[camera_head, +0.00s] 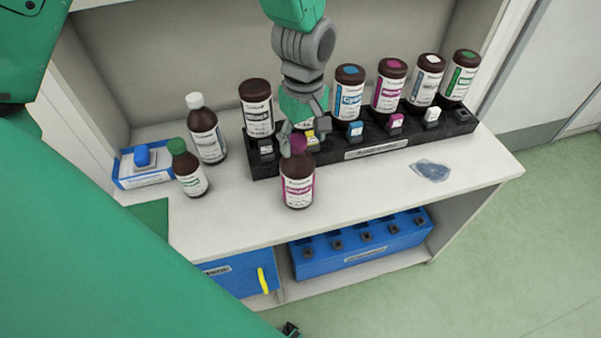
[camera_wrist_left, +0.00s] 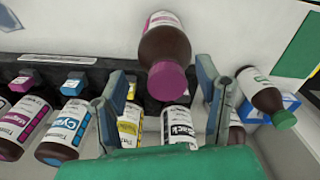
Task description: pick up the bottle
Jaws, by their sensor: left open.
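A brown bottle with a magenta cap and a white and magenta label (camera_head: 298,188) stands upright on the white shelf top (camera_head: 350,205), in front of the black rack. My left gripper (camera_head: 303,138) reaches down from above, at the bottle's cap. In the left wrist view the gripper (camera_wrist_left: 162,80) is open, with one finger on each side of the magenta-capped bottle (camera_wrist_left: 165,45). The cap lies between or just beyond the fingertips; I cannot tell whether they touch it. My right gripper is not in view.
A black rack (camera_head: 365,150) holds several inverted brown bottles behind. A white-capped bottle (camera_head: 206,130), a green-capped bottle (camera_head: 188,170) and a blue box (camera_head: 143,178) stand left. A blue stain (camera_head: 431,170) lies right. A blue rack (camera_head: 362,245) sits below.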

